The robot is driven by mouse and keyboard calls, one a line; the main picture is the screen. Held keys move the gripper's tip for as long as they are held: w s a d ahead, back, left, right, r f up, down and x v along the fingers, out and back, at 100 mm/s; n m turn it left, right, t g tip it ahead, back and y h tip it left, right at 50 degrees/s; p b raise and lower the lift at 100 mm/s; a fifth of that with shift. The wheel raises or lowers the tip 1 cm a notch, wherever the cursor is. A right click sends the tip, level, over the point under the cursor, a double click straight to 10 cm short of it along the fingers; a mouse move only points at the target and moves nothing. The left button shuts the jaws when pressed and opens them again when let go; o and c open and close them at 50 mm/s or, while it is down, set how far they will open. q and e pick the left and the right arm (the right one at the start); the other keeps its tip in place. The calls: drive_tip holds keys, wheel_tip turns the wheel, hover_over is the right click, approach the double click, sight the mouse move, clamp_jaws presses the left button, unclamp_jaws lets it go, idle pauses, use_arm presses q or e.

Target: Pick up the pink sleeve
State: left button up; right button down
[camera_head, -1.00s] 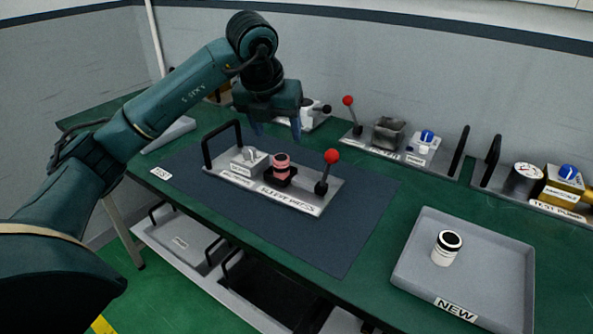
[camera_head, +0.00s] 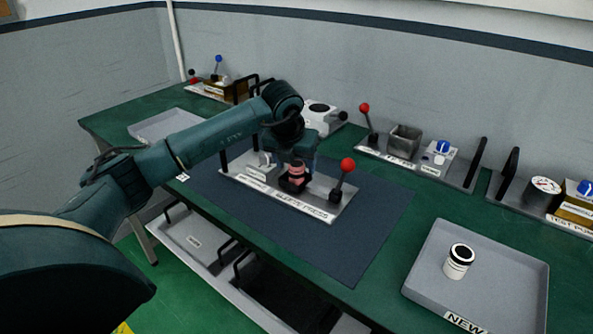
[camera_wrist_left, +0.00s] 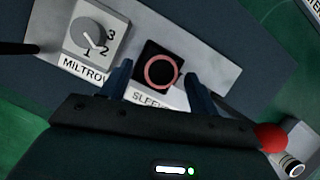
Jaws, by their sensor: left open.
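The pink sleeve (camera_head: 295,171) with a dark top stands upright in the black holder of the sleeve press plate (camera_head: 318,208). In the left wrist view the sleeve (camera_wrist_left: 146,72) shows from above as a pink ring with a dark centre. My left gripper (camera_head: 292,160) is just above and around it in the head view. In the left wrist view its two blue fingers (camera_wrist_left: 157,82) are open, one on either side of the sleeve, with gaps between. I cannot tell whether the fingertips are down at the sleeve's height. My right gripper is not in view.
A red-knobbed lever (camera_head: 347,165) stands right of the sleeve, and a grey dial block (camera_wrist_left: 91,32) stands on its other side. A tray marked NEW (camera_head: 420,270) holds a white and black cylinder (camera_head: 459,261). Other stations line the wall side of the table.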

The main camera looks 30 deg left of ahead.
use_arm(q)
drive_tip(key=shift+w+f, duration=0.15)
drive_tip(key=shift+f, duration=0.35)
drive_tip(key=shift+r, duration=0.1)
drive_tip(key=c, duration=1.2)
